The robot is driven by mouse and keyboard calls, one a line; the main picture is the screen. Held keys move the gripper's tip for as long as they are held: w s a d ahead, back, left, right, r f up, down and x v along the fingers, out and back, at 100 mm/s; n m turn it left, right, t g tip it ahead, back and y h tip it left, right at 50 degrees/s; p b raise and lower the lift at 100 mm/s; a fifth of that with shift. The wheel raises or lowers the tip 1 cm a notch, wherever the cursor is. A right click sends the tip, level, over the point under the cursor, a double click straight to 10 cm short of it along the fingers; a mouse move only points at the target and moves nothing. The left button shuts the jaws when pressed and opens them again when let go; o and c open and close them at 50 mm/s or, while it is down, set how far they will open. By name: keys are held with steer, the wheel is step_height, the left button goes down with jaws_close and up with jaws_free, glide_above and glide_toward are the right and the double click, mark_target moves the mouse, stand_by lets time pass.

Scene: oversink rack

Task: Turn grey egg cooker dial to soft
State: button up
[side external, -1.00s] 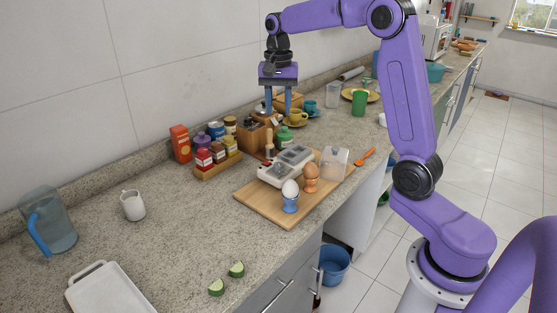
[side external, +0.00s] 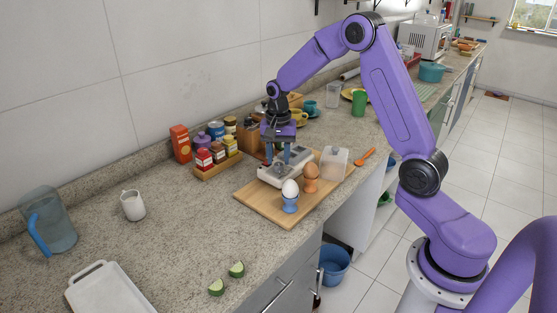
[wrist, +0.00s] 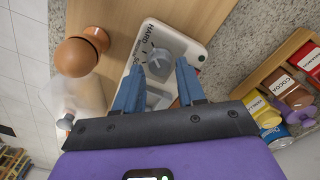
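The egg cooker (side external: 272,178) is a low white and grey box on the wooden board. In the wrist view its end shows the word HARD beside a round grey dial (wrist: 157,63) with a raised bar. In the wrist view my gripper (wrist: 160,66) is open and empty, with one blue fingertip on each side of the dial. I cannot tell whether the fingertips touch it.
A white egg in a blue cup (side external: 290,198) and a brown egg in an orange cup (side external: 311,180) stand close in front of the cooker. A clear lid (side external: 335,163) is to the right. A spice rack (side external: 218,167) stands to the left.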

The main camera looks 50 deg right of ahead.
steer(key=shift+f, duration=0.8)
steer(key=shift+c, duration=0.3)
jaws_close()
